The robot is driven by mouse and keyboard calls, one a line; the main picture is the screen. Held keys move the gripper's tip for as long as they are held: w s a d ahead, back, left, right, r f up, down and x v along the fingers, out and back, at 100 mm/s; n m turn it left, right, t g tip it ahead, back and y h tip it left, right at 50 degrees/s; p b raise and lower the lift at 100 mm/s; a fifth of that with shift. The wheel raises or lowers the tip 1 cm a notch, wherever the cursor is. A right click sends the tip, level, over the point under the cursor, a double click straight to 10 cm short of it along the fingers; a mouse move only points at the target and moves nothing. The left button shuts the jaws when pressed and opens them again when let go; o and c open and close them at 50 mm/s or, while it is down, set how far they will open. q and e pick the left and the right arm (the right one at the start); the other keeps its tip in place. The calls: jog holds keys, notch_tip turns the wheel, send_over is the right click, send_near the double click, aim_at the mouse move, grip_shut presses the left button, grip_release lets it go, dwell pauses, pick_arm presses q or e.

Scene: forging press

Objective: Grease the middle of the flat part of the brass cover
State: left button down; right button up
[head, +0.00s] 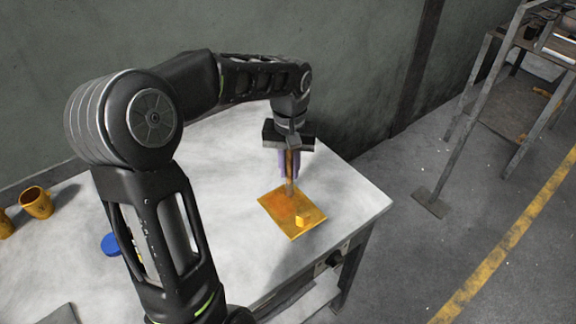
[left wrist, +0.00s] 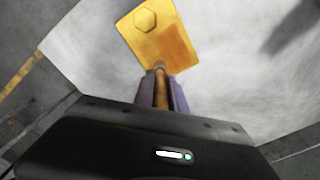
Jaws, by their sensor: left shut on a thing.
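The brass cover (head: 312,213) is a yellow square plate lying flat near the table's front right corner. It has a raised hexagonal boss (head: 301,222) near one corner, also clear in the left wrist view (left wrist: 145,20). A darker orange patch shows on its flat part; I cannot tell whether it is grease or a reflection. My left gripper (head: 289,168) is above the cover, shut on a thin brush-like tool (left wrist: 161,90) with a brown handle, held upright. The tool's lower end is over the flat part; contact is unclear. My right gripper is not in view.
Orange mugs (head: 37,203) stand at the table's left edge. A blue round thing (head: 111,244) lies partly behind my left arm. The pale table (head: 354,197) is clear around the cover. A metal stand (head: 480,95) is off to the right, beyond a floor gap.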

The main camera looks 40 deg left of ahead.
pick_arm(q)
jog(key=shift+a, duration=0.1)
jog(key=shift+w+a, duration=0.3)
jog(key=shift+a, duration=0.5)
jog(key=shift+d+f, duration=0.1)
jog(key=shift+d, duration=0.05)
jog(key=shift+s+d, duration=0.35)
jog(key=shift+d, duration=0.45)
jog(key=shift+f, duration=0.1)
jog(key=shift+a, duration=0.1)
jog(key=shift+w+a+p, duration=0.3)
jog(key=shift+a+p, duration=0.05)
jog(key=shift+a, duration=0.45)
jog(key=shift+d, duration=0.1)
jog(key=shift+s+d+r, duration=0.2)
jog(key=shift+s+d, duration=0.05)
jog(key=shift+d, duration=0.5)
